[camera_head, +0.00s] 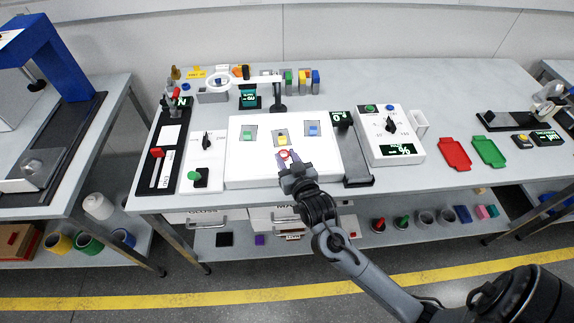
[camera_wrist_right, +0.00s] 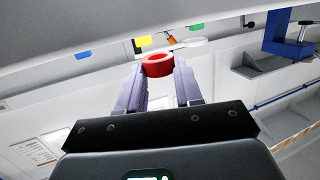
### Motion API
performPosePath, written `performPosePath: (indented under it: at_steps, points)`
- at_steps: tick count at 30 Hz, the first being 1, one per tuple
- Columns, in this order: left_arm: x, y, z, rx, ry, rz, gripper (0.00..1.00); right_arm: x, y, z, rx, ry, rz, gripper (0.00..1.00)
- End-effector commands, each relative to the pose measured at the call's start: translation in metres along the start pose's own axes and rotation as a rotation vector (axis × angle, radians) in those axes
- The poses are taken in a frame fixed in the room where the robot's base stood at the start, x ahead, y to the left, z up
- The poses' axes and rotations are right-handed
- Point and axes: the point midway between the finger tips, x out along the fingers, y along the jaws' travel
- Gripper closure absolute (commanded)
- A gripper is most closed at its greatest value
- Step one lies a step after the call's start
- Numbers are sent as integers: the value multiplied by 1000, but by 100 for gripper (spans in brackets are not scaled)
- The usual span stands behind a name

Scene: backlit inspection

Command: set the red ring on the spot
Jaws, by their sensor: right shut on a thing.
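The red ring (camera_head: 284,154) is between the fingertips of my right gripper (camera_head: 287,161), over the front part of the white panel (camera_head: 247,173). In the right wrist view the same ring (camera_wrist_right: 157,65) sits between the two pale fingers (camera_wrist_right: 158,80), which are shut on it. I cannot tell whether the ring touches the panel. Green (camera_head: 247,136), yellow (camera_head: 282,140) and blue (camera_head: 313,129) pieces sit on grey patches on the panel. I cannot make out a separate marked spot. My left gripper is not in view.
A white box with a dial (camera_head: 390,135) stands right of the panel, and a black-and-white switch board (camera_head: 165,150) stands left.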

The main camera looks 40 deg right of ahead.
Motion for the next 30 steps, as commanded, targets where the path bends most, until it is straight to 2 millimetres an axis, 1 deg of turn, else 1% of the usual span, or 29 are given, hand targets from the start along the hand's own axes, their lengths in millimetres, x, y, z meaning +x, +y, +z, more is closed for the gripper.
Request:
performPosePath:
  at_steps: [1, 3, 6, 14, 18, 19, 23, 24, 30]
  points:
    - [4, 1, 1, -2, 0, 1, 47, 1, 0, 10, -2, -2, 0, 93]
    - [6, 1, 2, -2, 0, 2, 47, 3, 0, 19, -3, -2, -1, 93]
    - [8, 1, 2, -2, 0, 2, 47, 3, 0, 26, -1, -1, -1, 93]
    - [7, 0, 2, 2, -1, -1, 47, 3, 0, 26, 0, 0, -1, 93]
    - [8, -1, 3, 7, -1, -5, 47, 4, 0, 30, -1, -1, -1, 93]
    - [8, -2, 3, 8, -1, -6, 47, 4, 0, 29, 0, -1, -1, 62]
    - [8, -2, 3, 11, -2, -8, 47, 4, 0, 29, 0, -1, -1, 42]
    - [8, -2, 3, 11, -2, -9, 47, 4, 0, 29, 0, -1, -1, 39]
    - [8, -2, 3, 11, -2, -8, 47, 4, 0, 29, 0, 0, -1, 39]
